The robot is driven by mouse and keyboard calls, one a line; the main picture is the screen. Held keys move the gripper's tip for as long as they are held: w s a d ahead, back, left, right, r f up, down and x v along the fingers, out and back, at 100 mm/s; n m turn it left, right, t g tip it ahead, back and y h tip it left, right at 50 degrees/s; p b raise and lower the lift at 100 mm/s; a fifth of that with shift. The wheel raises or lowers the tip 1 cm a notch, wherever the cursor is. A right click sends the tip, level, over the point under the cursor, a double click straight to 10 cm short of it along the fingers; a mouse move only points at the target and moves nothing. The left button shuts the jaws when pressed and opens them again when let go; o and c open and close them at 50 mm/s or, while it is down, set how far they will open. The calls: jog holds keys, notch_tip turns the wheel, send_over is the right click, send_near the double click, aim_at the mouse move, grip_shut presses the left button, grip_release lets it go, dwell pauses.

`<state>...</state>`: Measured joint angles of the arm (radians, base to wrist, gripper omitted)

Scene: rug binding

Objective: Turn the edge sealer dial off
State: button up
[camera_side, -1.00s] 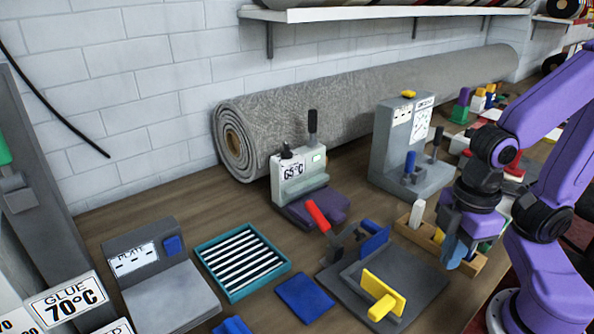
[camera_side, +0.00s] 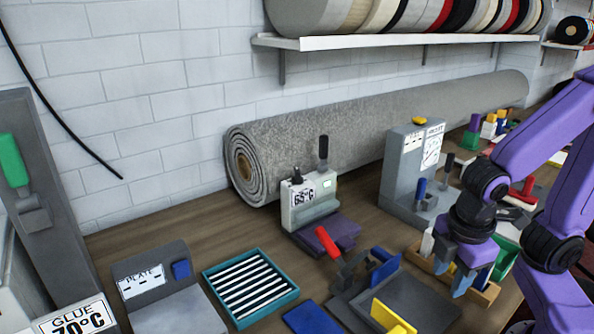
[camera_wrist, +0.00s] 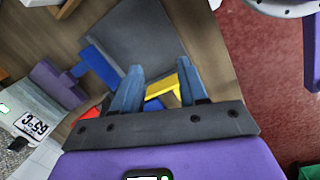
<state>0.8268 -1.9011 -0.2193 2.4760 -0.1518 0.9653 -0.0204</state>
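No machine in view has a label that I can read as edge sealer. A small pale machine (camera_side: 308,203) has a 65°C display, a small black knob (camera_side: 296,174) on top and a black upright lever. It also shows at the left of the wrist view (camera_wrist: 30,122). A taller grey machine (camera_side: 402,170) has a yellow knob (camera_side: 419,121) on top and white charts on its front.
A wooden tray (camera_side: 487,294) of coloured blocks lies under my gripper. A dark grey plate fixture (camera_side: 425,300) with blue and yellow parts and a red-handled lever (camera_side: 327,241) stand left of it. A rolled rug (camera_side: 300,150) lies along the wall under a shelf.

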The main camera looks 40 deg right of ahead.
jog(key=w+d+n+t+h, duration=0.25)
jog(key=w+h, duration=0.25)
jog(key=w, duration=0.5)
jog(key=n+t+h, duration=0.3)
jog(key=n+t, duration=0.9)
jog(key=n, duration=0.2)
send_near(296, 169)
jog(key=x, duration=1.1)
jog(key=shift+s+d+f, duration=0.1)
jog(key=shift+d, duration=0.05)
grip_shut()
